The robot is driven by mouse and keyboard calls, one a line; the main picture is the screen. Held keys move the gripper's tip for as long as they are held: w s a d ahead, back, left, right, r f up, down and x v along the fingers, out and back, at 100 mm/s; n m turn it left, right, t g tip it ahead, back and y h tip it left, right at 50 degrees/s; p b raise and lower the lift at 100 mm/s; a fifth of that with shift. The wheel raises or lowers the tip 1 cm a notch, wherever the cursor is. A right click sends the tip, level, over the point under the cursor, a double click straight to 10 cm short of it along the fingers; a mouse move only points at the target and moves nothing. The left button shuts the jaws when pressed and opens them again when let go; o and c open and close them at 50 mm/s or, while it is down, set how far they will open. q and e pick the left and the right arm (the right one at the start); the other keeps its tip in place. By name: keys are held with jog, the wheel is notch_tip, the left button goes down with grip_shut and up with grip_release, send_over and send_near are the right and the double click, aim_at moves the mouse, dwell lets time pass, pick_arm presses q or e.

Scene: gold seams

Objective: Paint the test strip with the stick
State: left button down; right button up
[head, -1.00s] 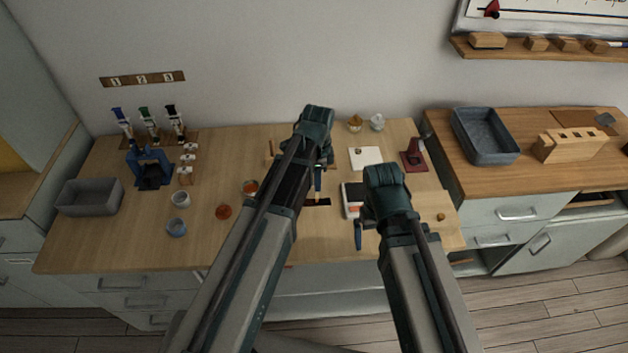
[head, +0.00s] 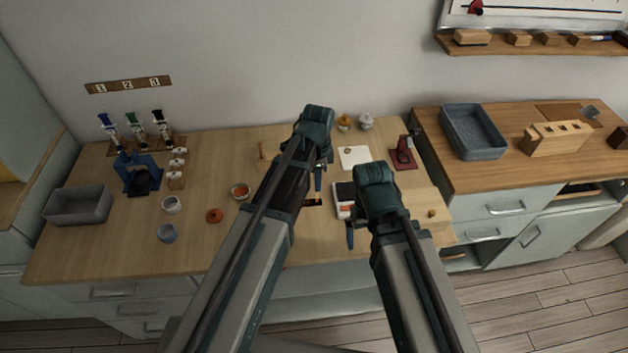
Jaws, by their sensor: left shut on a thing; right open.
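My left gripper (head: 318,186) points down over the middle of the bench, its fingers shut. The stick in it is mostly hidden by the fingers and arm. A small dark, reddish-brown strip (head: 313,202), which looks like the test strip, lies on the bench just below these fingertips. My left arm covers part of it, and I cannot tell whether the stick touches it. My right gripper (head: 351,236) is open and empty, above the front of the bench, right of the strip. An open bowl with orange-red contents (head: 240,191) stands left of my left arm.
A white-and-dark box (head: 343,199) sits partly behind my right gripper. A white card (head: 353,157) and a dark red stand (head: 404,154) lie behind. Small cups (head: 171,204), a blue press (head: 139,174) and a grey bin (head: 78,206) fill the left.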

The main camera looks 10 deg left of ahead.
pick_arm(q)
jog(key=shift+w+d, duration=0.25)
jog(key=shift+d, duration=0.7)
jog(key=shift+a, duration=0.1)
jog(key=shift+s+a, duration=0.2)
jog(key=shift+a, duration=0.4)
jog(key=shift+s+a, duration=0.2)
jog(key=shift+a, duration=0.4)
jog(key=shift+s+a, duration=0.15)
jog(key=shift+a, duration=0.45)
jog(key=shift+a, duration=0.1)
